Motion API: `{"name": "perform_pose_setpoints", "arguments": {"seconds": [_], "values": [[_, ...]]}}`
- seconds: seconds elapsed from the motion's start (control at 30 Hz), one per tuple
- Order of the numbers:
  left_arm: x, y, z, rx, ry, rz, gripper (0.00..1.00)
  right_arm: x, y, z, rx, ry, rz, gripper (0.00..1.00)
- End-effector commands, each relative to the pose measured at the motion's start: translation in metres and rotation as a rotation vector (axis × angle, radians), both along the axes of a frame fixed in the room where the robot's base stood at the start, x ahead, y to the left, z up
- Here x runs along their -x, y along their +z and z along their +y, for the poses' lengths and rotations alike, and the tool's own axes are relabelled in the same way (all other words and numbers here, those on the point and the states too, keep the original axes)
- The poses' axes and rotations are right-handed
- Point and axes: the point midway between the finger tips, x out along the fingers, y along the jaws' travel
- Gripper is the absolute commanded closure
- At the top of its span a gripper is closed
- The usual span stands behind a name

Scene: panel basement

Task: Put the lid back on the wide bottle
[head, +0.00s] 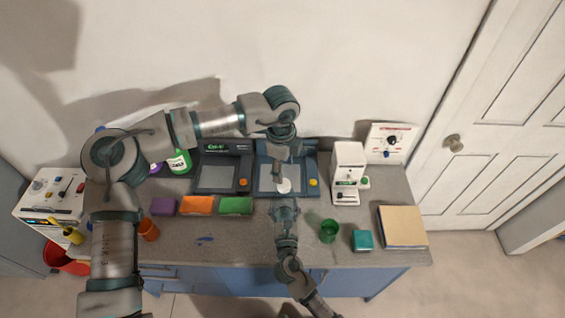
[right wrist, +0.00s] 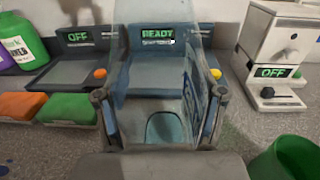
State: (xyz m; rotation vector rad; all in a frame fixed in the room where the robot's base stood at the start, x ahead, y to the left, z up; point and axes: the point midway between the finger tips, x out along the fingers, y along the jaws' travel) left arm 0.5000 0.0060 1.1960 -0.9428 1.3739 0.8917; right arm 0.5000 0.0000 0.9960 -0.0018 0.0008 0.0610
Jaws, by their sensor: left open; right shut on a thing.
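A large see-through bottle with a blue label (right wrist: 190,100) stands close in front of the camera in the right wrist view, between the fingers of my right gripper (right wrist: 157,122). Its top is out of that view. In the head view my right gripper (head: 285,204) reaches in from the front and is shut on the bottle. A pale round top (head: 284,187) shows just beyond it; I cannot tell whether this is the lid or the bottle's open mouth. My left gripper (head: 280,172) is open, pointing down right by this pale top. Contact between them cannot be made out.
A machine reading READY (right wrist: 157,32) stands behind the bottle, with one reading OFF (head: 216,172) to its left. A white dispenser (head: 347,165) and green cup (head: 329,231) are to the right. Purple, orange and green blocks (head: 236,205) lie left. The front counter (head: 240,245) is mostly clear.

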Motion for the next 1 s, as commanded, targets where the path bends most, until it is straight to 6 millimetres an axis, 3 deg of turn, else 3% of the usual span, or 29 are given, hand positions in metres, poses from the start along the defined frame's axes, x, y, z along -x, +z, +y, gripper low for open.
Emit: {"name": "perform_pose_setpoints", "arguments": {"seconds": [0.2,0.4,0.8,0.87,1.0], "values": [[0.0,-0.036,0.0,-0.002,-0.001,0.004,0.41,0.0,0.0,0.0,0.0,0.0,-0.001,1.0],[0.0,-0.06,-0.001,-0.002,-0.002,0.002,0.41,0.0,0.0,0.0,0.0,0.0,-0.001,1.0],[0.0,-0.068,-0.002,-0.001,-0.002,0.0,0.41,0.0,0.0,0.0,0.0,0.0,-0.001,1.0],[0.0,-0.068,-0.002,-0.001,-0.002,0.0,0.51,0.0,0.0,0.0,0.0,0.0,-0.001,1.0],[-0.001,-0.068,-0.001,-0.001,-0.001,0.001,0.86,0.0,0.0,0.0,0.0,0.0,-0.001,1.0]]}}
